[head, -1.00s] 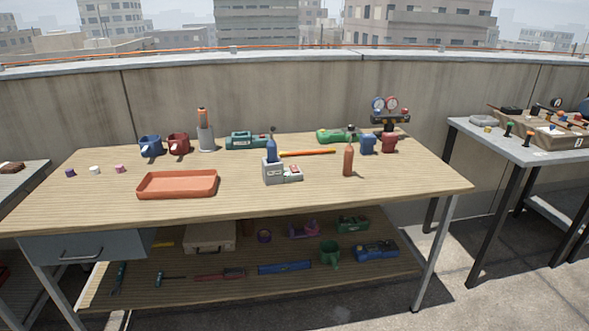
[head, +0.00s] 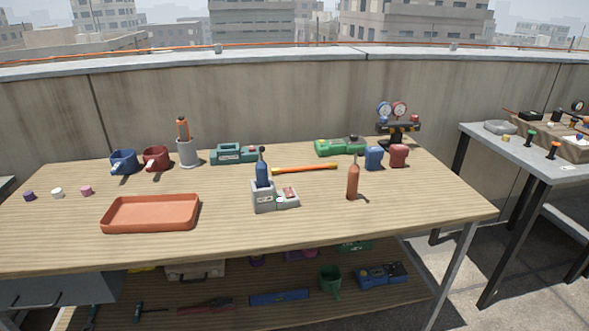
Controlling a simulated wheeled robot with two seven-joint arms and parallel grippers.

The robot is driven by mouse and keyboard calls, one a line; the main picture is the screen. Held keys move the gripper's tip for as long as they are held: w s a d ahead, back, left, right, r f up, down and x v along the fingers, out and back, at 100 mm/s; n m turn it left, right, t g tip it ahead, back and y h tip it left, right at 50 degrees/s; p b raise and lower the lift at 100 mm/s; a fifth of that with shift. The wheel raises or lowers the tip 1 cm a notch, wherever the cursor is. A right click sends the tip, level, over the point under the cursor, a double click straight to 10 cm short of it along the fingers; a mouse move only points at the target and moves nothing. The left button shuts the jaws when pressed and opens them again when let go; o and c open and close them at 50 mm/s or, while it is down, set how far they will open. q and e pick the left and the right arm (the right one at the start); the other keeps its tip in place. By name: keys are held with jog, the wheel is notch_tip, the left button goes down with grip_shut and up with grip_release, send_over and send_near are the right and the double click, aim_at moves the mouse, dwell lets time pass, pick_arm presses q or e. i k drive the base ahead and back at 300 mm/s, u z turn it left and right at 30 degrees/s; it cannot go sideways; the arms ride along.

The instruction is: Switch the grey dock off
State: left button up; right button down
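The grey dock (head: 263,203) stands near the middle of the wooden table in the head view. A blue bottle-shaped tool (head: 262,174) with a dark tip sits upright in it. A low grey part on the dock's right side carries a red switch (head: 290,192) and a small green spot beside it. The switch's exact position is too small to tell. Neither of my grippers shows in the head view.
An orange tray (head: 150,226) lies left of the dock on the wooden table (head: 330,225). A brown-red bottle (head: 353,181) stands to its right, an orange-yellow bar (head: 304,168) behind. Mugs, green tools and a gauge set (head: 397,125) line the back. Clear wood lies in front.

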aim_at(289, 193)
jog(key=u, duration=0.4)
jog(key=i, duration=0.5)
jog(key=u, duration=0.4)
